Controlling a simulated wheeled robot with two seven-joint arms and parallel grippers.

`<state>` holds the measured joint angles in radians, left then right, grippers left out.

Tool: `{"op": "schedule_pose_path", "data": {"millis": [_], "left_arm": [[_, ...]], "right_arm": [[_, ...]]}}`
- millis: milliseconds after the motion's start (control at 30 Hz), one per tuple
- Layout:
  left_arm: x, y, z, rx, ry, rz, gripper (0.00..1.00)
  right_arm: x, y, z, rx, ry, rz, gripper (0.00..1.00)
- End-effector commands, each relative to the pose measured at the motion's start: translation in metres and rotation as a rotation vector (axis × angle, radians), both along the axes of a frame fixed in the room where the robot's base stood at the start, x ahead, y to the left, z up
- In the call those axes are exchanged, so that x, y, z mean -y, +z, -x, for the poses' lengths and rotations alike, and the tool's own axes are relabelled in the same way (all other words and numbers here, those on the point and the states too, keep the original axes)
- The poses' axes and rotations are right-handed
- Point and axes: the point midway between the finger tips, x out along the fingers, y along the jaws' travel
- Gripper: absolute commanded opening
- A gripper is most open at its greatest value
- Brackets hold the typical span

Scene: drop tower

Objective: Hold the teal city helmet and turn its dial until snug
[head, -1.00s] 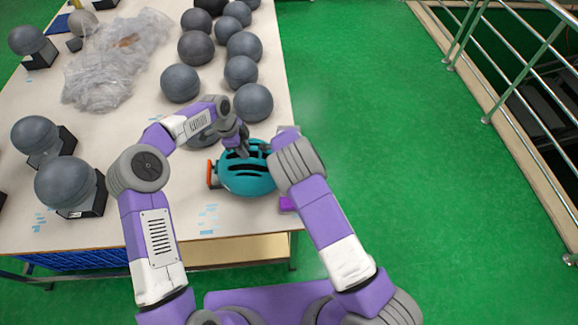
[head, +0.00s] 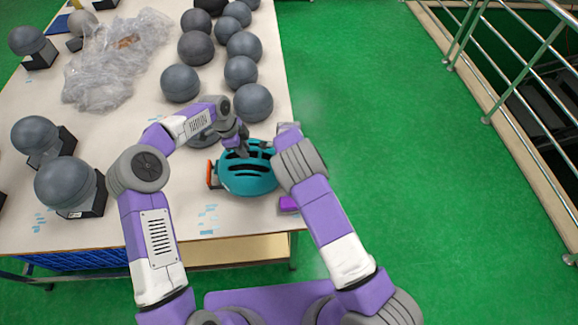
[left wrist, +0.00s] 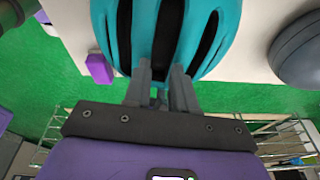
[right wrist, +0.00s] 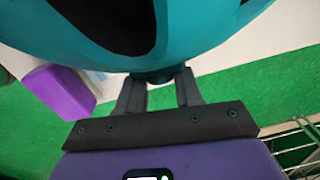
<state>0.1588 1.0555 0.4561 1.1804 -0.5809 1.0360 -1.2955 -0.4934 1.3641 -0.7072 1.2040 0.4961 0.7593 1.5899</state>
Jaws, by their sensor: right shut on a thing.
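The teal helmet (head: 247,177) with dark vents lies at the table's front right corner. Its shell fills the top of the left wrist view (left wrist: 210,30) and the right wrist view (right wrist: 210,30). My left gripper (head: 242,150) reaches its far side, fingertips against the shell. In the left wrist view its fingers (left wrist: 161,78) stand a little apart; whether they clamp the rim I cannot tell. My right gripper (right wrist: 160,85) is shut on a small dark dial (right wrist: 155,77) under the helmet's edge. In the head view my right arm hides that grip.
A purple block (head: 288,204) lies at the table's edge beside the helmet. Several grey balls (head: 254,102) stand beyond it. Crumpled clear plastic (head: 105,72) and dark-based balls (head: 66,183) lie to the left. Green floor (head: 370,130) and a railing (head: 488,118) are at right.

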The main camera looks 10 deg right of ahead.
Motion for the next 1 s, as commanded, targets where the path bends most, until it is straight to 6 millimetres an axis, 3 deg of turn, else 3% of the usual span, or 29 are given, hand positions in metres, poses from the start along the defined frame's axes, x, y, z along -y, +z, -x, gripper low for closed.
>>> {"op": "schedule_pose_path", "data": {"millis": [33,500,1000], "left_arm": [[-0.0020,-0.0094,0.0047,-0.019,-0.002,-0.007,0.23],[-0.0016,-0.0095,0.0048,-0.019,-0.002,-0.006,0.23],[-0.0015,-0.0094,0.0048,-0.019,-0.002,-0.006,0.23]], "right_arm": [[-0.0011,-0.0029,0.0002,-0.031,0.003,-0.006,0.04],[-0.0030,-0.0050,-0.0035,-0.232,0.018,-0.030,0.04],[-0.0018,-0.0037,-0.0015,-0.325,0.019,-0.037,0.04]]}}
